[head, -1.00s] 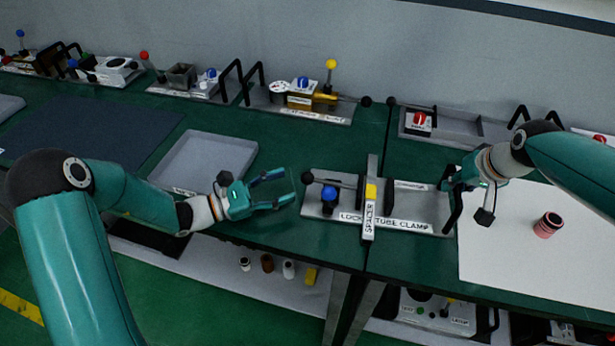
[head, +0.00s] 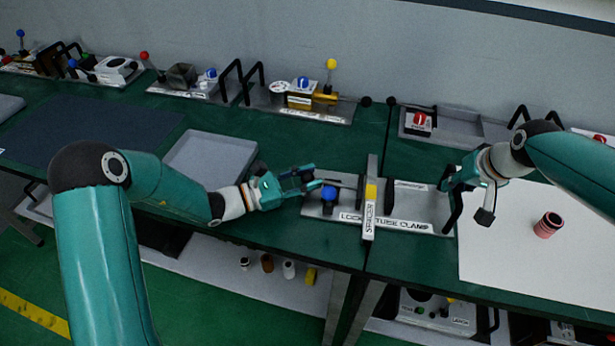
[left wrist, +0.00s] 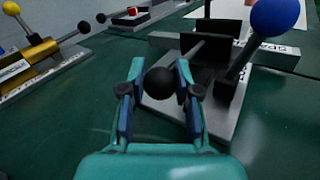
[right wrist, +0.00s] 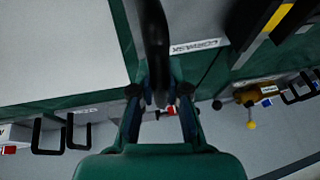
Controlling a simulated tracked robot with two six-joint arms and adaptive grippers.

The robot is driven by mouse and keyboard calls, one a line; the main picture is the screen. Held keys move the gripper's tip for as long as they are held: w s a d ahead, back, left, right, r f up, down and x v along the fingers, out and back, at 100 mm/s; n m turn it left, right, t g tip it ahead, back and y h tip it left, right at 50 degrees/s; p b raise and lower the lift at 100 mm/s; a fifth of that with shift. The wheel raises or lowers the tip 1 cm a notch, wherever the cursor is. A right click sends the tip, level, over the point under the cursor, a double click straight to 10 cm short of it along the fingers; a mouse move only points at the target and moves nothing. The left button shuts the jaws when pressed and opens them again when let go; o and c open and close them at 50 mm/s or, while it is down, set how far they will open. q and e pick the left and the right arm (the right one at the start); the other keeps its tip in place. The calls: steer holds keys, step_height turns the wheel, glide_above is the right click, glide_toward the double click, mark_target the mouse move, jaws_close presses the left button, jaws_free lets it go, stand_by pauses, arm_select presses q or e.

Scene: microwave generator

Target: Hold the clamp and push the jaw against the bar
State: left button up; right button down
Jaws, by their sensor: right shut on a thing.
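The tube clamp (head: 425,208) is a grey plate at the table's front edge, with a grey bar labelled SPACER (head: 369,222) lying across it. On its left part are a blue-knobbed lever (head: 329,194), a dark jaw plate and a rod ending in a black ball. My left gripper (head: 309,180) is at the clamp's left end. In the left wrist view, its open fingers stand on both sides of the black ball (left wrist: 160,81); contact is unclear. My right gripper (head: 452,182) is shut on the black handle (right wrist: 153,40) at the clamp's right end.
An empty grey tray (head: 210,160) lies behind my left arm. A white sheet (head: 500,255) with a red-and-black cylinder (head: 548,225) is at the right. Other fixtures with levers and handles line the wall. Green table is clear behind the clamp.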

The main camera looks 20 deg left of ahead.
arm_select(q)
jaws_close()
arm_select(e)
steer(key=shift+f, duration=0.15)
arm_select(q)
steer(key=d, duration=0.3)
steer(key=shift+w+d, duration=0.1)
steer(key=shift+w, duration=0.05)
steer(key=o, duration=0.8)
jaws_free()
steer(key=v, duration=1.2)
arm_select(e)
steer(key=c, duration=1.1)
jaws_free()
